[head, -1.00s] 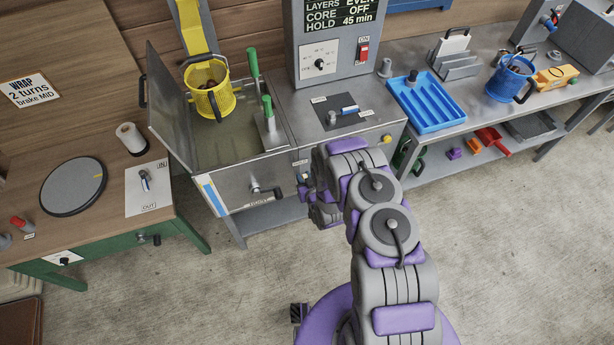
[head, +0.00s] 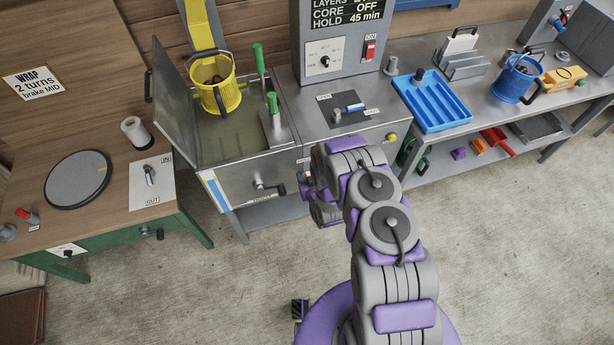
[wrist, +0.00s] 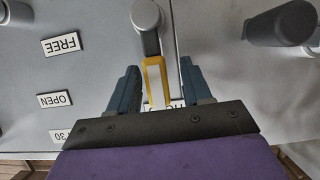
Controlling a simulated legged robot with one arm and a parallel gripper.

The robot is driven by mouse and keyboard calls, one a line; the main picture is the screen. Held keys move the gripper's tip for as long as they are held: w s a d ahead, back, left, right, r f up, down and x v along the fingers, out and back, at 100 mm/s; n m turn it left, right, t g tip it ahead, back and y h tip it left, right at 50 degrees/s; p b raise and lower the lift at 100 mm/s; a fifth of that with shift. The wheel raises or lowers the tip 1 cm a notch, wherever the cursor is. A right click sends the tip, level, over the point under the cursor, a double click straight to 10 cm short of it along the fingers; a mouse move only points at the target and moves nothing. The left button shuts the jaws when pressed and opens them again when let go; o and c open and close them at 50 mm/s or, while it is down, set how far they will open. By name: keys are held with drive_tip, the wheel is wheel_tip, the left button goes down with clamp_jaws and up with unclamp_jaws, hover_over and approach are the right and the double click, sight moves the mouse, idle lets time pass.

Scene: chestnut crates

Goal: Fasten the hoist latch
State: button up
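In the wrist view a small lever, seemingly the hoist latch (wrist: 155,80), has a grey round pivot and a yellow outlined arm pointing down the picture. My gripper (wrist: 160,80) is open, with one blue-grey finger on each side of the yellow arm; I see gaps, not a grip. A label behind the lever is mostly covered. A "FREE" label (wrist: 62,44) is to its left. In the head view my gripper is at the front of the grey metal tank (head: 235,180), largely hidden by my arm. A yellow basket (head: 222,97) of chestnuts stands by the yellow hoist post (head: 201,25).
The tank's lid (head: 172,100) is open at the left. A crank handle (head: 270,188) sticks out of its front. A dark cylindrical knob (wrist: 285,25) is right of the lever. A bench with a blue tray (head: 450,115) is right; the floor in front is clear.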

drive_tip(key=p+v, duration=1)
drive_tip(key=v, duration=0.7)
drive_tip(key=shift+s+f, duration=0.1)
drive_tip(key=shift+s, duration=0.1)
drive_tip(key=shift+w, duration=0.1)
idle(0.4)
